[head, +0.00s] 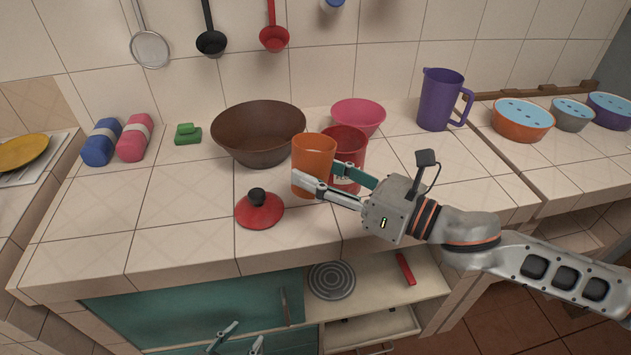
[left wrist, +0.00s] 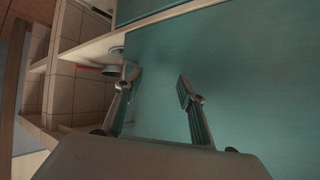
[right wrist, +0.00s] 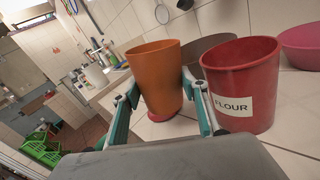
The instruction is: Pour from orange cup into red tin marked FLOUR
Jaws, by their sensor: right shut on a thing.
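The orange cup (head: 313,160) is upright between the fingers of my right gripper (head: 331,182), which is shut on it. In the right wrist view the orange cup (right wrist: 156,75) shows between both fingers; what is in it cannot be seen. The red tin (head: 350,150) stands just right of the cup, partly hidden by the cup and my gripper. Its FLOUR label (right wrist: 231,105) and open top show in the right wrist view. The red lid (head: 259,210) with a dark knob lies on the counter left of the cup. My left gripper (head: 238,341) is open and empty, low before the teal cabinet door (left wrist: 240,80).
A brown bowl (head: 258,135) and a pink bowl (head: 359,115) stand behind the cup and tin. A purple jug (head: 442,99) is further right. Ladles and a strainer (head: 150,50) hang on the wall. The counter's front left (head: 150,235) is clear.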

